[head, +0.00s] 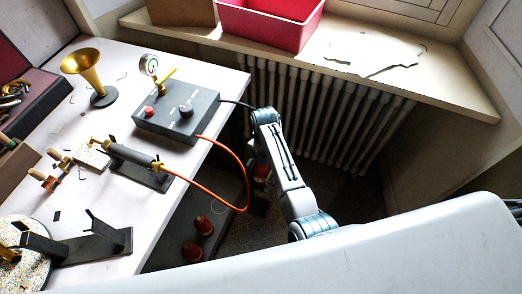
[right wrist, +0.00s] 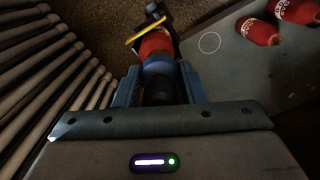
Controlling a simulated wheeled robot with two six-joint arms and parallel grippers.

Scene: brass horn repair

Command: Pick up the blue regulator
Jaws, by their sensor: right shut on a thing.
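The blue regulator (right wrist: 160,64) shows in the right wrist view as a blue body with a dark round end, between the fingers. My right gripper (right wrist: 158,88) is shut on it. A red part (right wrist: 155,43) shows directly beyond the regulator; I cannot tell whether the two are joined. In the head view my right arm reaches down between the bench and the radiator, and its fingers are mostly hidden. A red thing (head: 262,173) shows low beside that arm. My left gripper is in neither view.
Red canisters with white markings (head: 203,225) (right wrist: 258,30) stand on a low grey surface (right wrist: 225,75) by the workbench (head: 105,205). A radiator (head: 325,125) stands close on the other side. A grey box (head: 176,117) with an orange hose (head: 235,158) sits at the bench edge.

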